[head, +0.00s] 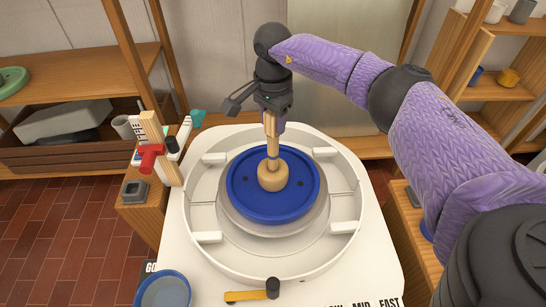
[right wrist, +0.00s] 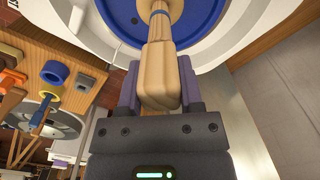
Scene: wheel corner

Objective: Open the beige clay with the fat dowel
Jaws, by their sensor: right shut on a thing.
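The beige clay (head: 273,174) is a short round lump at the middle of the blue disc (head: 250,205) on the potter's wheel. My right gripper (head: 271,122) is above it, shut on the fat wooden dowel (head: 272,143), which stands nearly upright. The dowel's lower end meets the top middle of the clay; I cannot tell how deep it goes. In the right wrist view, the dowel's thick handle (right wrist: 161,75) sits between the fingers, and the blue disc (right wrist: 208,22) shows beyond. My left gripper is not in view.
A white splash pan (head: 341,200) with raised tabs surrounds the wheel. A blue bowl (head: 164,290) stands at the front left, and a yellow lever (head: 250,295) at the front. A wooden stand with a red clamp (head: 151,157) is at the left. Shelves line the back.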

